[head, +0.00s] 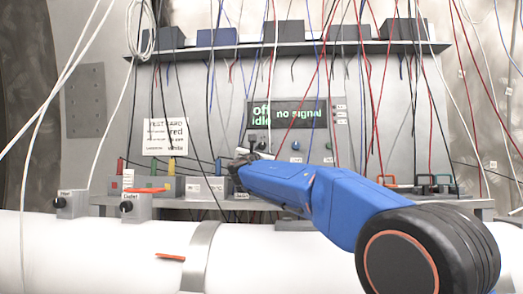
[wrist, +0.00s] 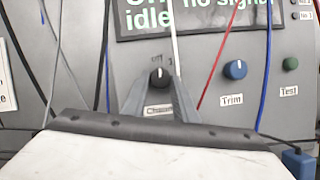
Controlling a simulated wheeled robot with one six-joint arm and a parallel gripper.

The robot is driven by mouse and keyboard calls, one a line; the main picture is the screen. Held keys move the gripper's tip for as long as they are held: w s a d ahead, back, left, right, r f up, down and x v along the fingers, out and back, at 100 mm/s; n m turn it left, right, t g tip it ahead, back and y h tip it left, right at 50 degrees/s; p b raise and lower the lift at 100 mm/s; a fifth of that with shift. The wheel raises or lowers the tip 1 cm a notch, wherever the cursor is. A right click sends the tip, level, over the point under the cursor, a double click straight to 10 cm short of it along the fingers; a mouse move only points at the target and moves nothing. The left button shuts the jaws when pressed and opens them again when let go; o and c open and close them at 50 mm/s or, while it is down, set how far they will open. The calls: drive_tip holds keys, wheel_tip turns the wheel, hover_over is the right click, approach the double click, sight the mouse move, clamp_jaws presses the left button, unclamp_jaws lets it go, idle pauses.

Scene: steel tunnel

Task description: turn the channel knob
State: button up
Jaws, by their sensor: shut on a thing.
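The channel knob (wrist: 160,77) is a small black knob on the grey panel, above a label that begins "Chann". Its white pointer mark points about straight up in the wrist view, with small lettering just above it. My gripper (wrist: 157,92) is shut on the knob, with a grey finger on either side. In the head view my gripper (head: 246,153) reaches the panel below the display (head: 295,113), and the knob is mostly hidden behind it. The display reads "off", "idle" and "no signal" in green.
A blue Trim knob (wrist: 235,69) and a green Test button (wrist: 290,63) sit right of the channel knob. Thin wires hang in front of the panel, including a red wire (wrist: 216,58) close to my gripper.

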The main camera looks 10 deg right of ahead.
drive_tip(key=m, duration=0.1)
drive_tip(key=m+g+h, duration=0.1)
drive_tip(key=m, duration=0.1)
drive_tip(key=m+h, duration=0.1)
drive_tip(key=m, duration=0.1)
drive_tip(key=shift+a+g, duration=0.25)
drive_tip(key=shift+g, duration=0.15)
drive_tip(key=m+g, duration=0.1)
drive_tip(key=m, duration=0.1)
drive_tip(key=m+g+h, duration=0.1)
drive_tip(key=m, duration=0.2)
drive_tip(key=shift+w+a+r, duration=0.1)
drive_tip(key=shift+r, duration=0.05)
drive_tip(key=m+g, duration=0.1)
drive_tip(key=m, duration=0.4)
drive_tip(key=shift+a+r+g, duration=0.1)
drive_tip(key=shift+r+g, duration=0.1)
drive_tip(key=shift+g, duration=0.2)
drive_tip(key=shift+r+m+g, duration=0.15)
drive_tip(key=shift+m+g, duration=0.45)
drive_tip(key=shift+m, duration=0.9)
drive_tip(key=shift+y, duration=0.3)
drive_tip(key=o, duration=1.1)
drive_tip(key=shift+c, duration=0.2)
